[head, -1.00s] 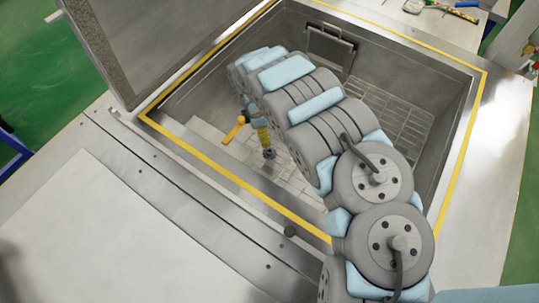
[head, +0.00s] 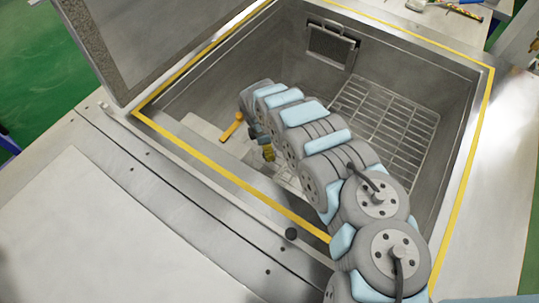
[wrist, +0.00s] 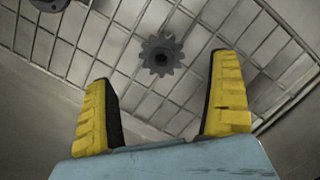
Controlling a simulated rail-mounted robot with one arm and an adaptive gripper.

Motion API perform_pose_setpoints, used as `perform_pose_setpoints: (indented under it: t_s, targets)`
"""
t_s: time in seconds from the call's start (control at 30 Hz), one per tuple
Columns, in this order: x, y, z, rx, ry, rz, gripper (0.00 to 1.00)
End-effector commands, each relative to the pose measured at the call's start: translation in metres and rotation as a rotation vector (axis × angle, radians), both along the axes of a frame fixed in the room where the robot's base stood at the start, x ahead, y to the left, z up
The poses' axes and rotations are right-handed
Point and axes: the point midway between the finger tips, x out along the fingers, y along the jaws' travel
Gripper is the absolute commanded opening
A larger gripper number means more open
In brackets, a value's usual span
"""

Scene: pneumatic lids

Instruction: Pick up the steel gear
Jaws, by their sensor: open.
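The steel gear (wrist: 161,54) is a dark grey toothed disc with a round hole. In the wrist view it lies on a wire grid, ahead of my gripper and roughly in line with the gap between the fingers. My gripper (wrist: 163,95) has two yellow fingers with dark inner pads, spread wide with nothing between them. In the head view my gripper (head: 266,151) is inside the open steel basin, partly covered by my arm. I cannot make out the gear in the head view.
The basin (head: 300,42) has a yellow-lined rim and steep walls around my arm. A wire rack (head: 385,115) lies in it. An orange handle-like piece (head: 231,126) is left of my gripper. A grey lid (head: 120,40) stands open at left. Another dark round part (wrist: 48,3) shows in the wrist view.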

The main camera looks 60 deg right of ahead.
Motion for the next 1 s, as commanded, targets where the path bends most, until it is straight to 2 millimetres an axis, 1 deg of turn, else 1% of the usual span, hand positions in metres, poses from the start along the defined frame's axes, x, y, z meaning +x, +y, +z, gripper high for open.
perform_pose_setpoints:
  t_s: [0.17,0.6,0.7,0.93,0.97,1.0]
  targets:
    - [-0.001,0.000,-0.007,0.002,0.000,0.000,0.91]
    - [-0.006,-0.002,-0.050,0.004,-0.001,0.000,0.91]
    - [-0.007,-0.003,-0.053,0.004,0.000,0.000,0.91]
    - [-0.007,-0.003,-0.052,0.002,0.002,0.000,0.91]
    - [-0.007,-0.003,-0.052,0.002,0.002,0.000,0.86]
    - [-0.007,-0.003,-0.052,0.002,0.001,0.000,0.75]
